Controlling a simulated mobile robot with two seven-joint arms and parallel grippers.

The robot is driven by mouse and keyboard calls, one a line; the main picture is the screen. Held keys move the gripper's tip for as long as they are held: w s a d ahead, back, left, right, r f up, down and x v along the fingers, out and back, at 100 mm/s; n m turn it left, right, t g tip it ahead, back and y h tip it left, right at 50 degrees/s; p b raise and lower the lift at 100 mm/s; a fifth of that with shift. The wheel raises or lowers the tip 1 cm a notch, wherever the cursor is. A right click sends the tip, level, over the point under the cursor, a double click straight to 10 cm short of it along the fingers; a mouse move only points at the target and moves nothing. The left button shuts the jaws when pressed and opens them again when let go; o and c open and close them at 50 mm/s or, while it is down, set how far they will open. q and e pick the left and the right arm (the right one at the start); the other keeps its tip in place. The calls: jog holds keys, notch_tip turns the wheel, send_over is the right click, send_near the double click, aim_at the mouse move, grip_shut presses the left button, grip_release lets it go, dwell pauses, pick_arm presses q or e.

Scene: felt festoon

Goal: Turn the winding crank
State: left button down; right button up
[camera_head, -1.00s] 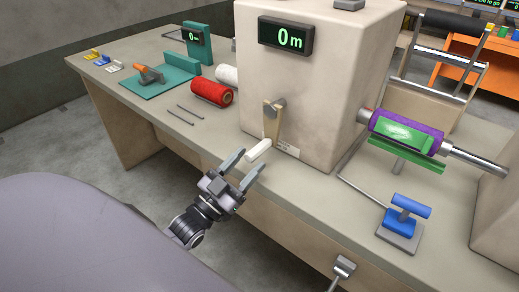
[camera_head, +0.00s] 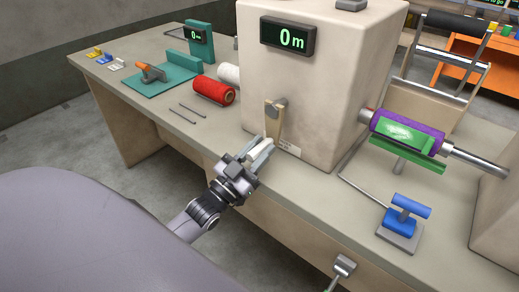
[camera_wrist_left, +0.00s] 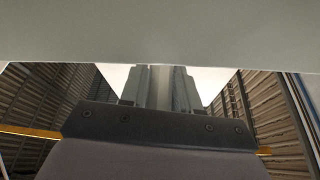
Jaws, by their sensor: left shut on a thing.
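The winding crank (camera_head: 274,122) is a tan arm hanging down from a grey hub on the front of a large beige machine housing (camera_head: 310,85). Its white handle (camera_head: 258,145) sticks out from the lower end toward me. My left gripper (camera_head: 257,152) is shut on the handle, and its fingers hide much of it. The display (camera_head: 288,37) on the housing reads 0m. My right gripper is not in view.
Red (camera_head: 213,90) and white (camera_head: 229,75) spools and thin rods lie left of the housing. To the right are a purple roll (camera_head: 407,130) over a green bar and a blue-handled block (camera_head: 404,222). The bench front edge is close to my arm.

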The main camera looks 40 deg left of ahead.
pick_arm(q)
jog(key=shift+a, duration=0.1)
jog(key=m, duration=0.1)
jog(key=a+m+h, duration=0.1)
jog(key=m, duration=0.1)
jog(key=a+m+g+h, duration=0.1)
jog(key=shift+w+a+r+m+p, duration=0.1)
jog(key=shift+r+m+p, duration=0.15)
jog(key=shift+m+p, duration=0.1)
jog(key=shift+w+a+r+m+g+h+p, duration=0.15)
jog(key=shift+a+m+g+h+p, duration=0.2)
jog(key=shift+m, duration=0.45)
jog(key=shift+s+a+r+m+g+h, duration=0.1)
jog(key=shift+a+r+m+h, duration=0.15)
jog(key=shift+a+m, duration=0.35)
jog(key=shift+w+a+r+m+g+h+p, duration=0.1)
jog(key=shift+a+m+g+h+p, duration=0.25)
jog(key=shift+m, duration=0.6)
jog(key=shift+d, duration=0.1)
jog(key=c, duration=0.9)
grip_release()
jog(key=b+v, duration=0.1)
jog(key=v, duration=0.6)
